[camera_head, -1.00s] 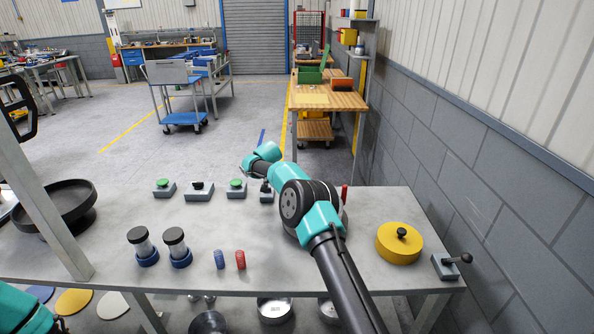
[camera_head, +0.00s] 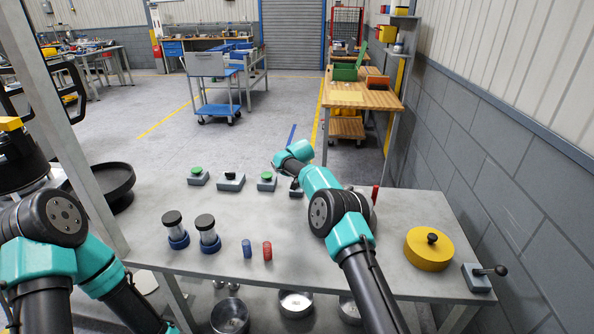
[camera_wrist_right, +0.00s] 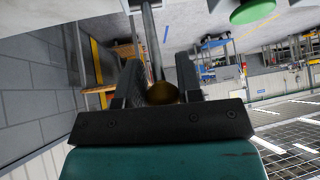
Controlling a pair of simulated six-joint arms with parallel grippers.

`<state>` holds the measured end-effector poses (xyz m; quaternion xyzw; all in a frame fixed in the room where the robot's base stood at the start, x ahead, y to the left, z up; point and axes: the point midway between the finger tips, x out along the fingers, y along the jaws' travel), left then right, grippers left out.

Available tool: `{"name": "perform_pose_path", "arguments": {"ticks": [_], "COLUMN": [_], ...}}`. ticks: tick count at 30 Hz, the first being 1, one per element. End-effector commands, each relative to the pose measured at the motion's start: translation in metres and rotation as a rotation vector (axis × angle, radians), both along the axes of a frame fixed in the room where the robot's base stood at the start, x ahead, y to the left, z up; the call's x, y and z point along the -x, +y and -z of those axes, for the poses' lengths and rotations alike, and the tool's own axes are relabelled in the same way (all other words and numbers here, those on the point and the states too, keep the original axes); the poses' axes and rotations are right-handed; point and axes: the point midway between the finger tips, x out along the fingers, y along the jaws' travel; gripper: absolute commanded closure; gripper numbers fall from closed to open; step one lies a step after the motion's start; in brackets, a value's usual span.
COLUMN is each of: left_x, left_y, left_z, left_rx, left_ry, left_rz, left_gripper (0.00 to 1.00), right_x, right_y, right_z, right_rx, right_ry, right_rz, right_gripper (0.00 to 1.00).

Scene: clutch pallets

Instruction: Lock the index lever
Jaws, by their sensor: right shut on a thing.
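A lever with a grey rod (camera_wrist_right: 151,40) and a rounded brownish knob (camera_wrist_right: 163,93) shows in the right wrist view. My right gripper (camera_wrist_right: 160,85) is shut on it, with one dark finger on each side of the knob. In the head view my right arm reaches over the table to a small grey block (camera_head: 296,192) at the end of the row of switches. The arm hides part of that block, and the fingers are not clear there. My left arm stands at the lower left, its gripper out of view.
A yellow disc (camera_head: 429,250) and a black-knobbed lever box (camera_head: 477,277) sit at right. Two dark-capped cylinders (camera_head: 173,229) and small blue and red pieces (camera_head: 267,251) stand in front.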

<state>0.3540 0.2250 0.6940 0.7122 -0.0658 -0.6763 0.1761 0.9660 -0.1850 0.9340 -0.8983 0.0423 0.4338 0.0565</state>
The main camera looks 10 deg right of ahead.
Motion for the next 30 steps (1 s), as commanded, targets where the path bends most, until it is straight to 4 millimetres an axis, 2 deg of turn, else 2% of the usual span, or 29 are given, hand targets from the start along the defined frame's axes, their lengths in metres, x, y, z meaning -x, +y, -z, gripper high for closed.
{"name": "perform_pose_path", "arguments": {"ticks": [1,21,22,28,30], "left_x": [0.0,0.0,0.0,0.0,0.0], "left_y": [0.0,0.0,0.0,0.0,0.0], "left_z": [0.0,0.0,0.0,0.0,0.0], "left_rx": [0.0,0.0,0.0,0.0,0.0], "left_ry": [0.0,0.0,0.0,0.0,0.0], "left_rz": [0.0,0.0,0.0,0.0,0.0], "left_gripper": [0.55,0.55,0.55,0.55,0.55], "right_x": [0.0017,0.0021,0.0021,0.0012,0.001], "right_y": [0.0004,0.0009,0.0009,0.0006,0.0006], "right_z": [0.0075,0.0098,0.0099,0.0058,0.0049], "right_rx": [0.0,0.0,-0.001,0.0,0.0], "right_ry": [0.012,0.015,0.016,0.009,0.007], "right_rz": [0.0,-0.001,0.0,0.0,0.0], "right_gripper": [1.0,1.0,0.64,0.45,0.43]}}
